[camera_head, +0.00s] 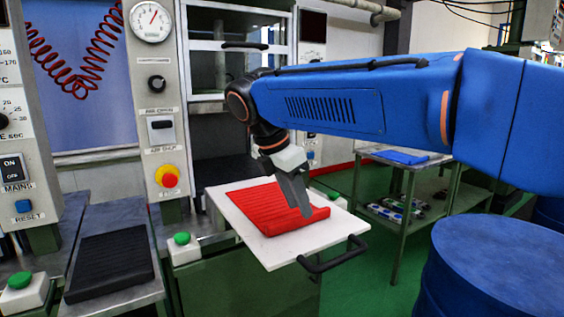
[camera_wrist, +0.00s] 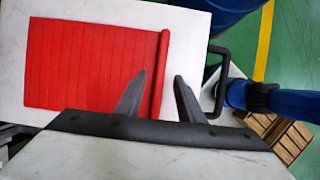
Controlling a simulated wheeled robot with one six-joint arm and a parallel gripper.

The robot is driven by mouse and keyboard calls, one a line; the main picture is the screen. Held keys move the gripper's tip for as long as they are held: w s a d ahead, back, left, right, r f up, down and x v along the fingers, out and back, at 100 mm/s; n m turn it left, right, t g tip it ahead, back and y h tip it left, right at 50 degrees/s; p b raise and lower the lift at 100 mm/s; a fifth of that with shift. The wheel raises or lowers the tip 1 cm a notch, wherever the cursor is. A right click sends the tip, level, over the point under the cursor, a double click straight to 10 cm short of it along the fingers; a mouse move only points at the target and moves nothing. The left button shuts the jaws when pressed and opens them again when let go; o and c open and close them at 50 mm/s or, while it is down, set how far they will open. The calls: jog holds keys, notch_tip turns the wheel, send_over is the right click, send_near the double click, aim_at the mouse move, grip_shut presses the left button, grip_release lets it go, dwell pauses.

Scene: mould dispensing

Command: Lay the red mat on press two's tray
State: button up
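The red mat (camera_head: 262,206) lies ribbed and nearly flat on the white pulled-out tray (camera_head: 268,255), with a raised edge along its right side. My gripper (camera_head: 306,212) points down over that edge. In the wrist view, the mat (camera_wrist: 85,65) covers much of the tray (camera_wrist: 190,45), with bare white around it. My gripper (camera_wrist: 161,75) is open there, one finger on each side of the raised edge in the picture. I cannot tell whether the fingers touch the mat. No number on this press is readable.
A black handle (camera_head: 334,256) sticks out at the tray's front. A black ribbed mat (camera_head: 112,262) lies on another surface at the left. A blue drum (camera_head: 490,270) stands at the front right. A metal cart (camera_head: 402,172) with a blue sheet (camera_head: 402,156) stands behind.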

jog(key=v, duration=1.4)
jog(key=s+d+f+m+y, duration=0.1)
jog(key=d+f+m, duration=0.25)
jog(key=d, duration=0.35)
jog(key=s+d+f+m, duration=0.1)
jog(key=d+f+m, duration=0.25)
jog(key=d, duration=0.35)
jog(key=s+d+f+m+y, duration=0.1)
jog(key=s+d+f+m, duration=0.1)
jog(key=d+f+m, duration=0.3)
jog(key=s+d+f+m+t+y, duration=0.1)
jog(key=s+d+f+m, duration=0.5)
jog(key=f, duration=0.5)
jog(key=s+d+f+m+t, duration=0.1)
jog(key=s+d+f+m, duration=0.5)
jog(key=s+d+f, duration=0.2)
notch_tip(320, 180, down, 3)
jog(key=shift+s+r+m+y, duration=0.1)
jog(key=shift+s+m+y, duration=0.05)
jog(key=shift+m+y, duration=0.25)
jog(key=shift+d, duration=0.1)
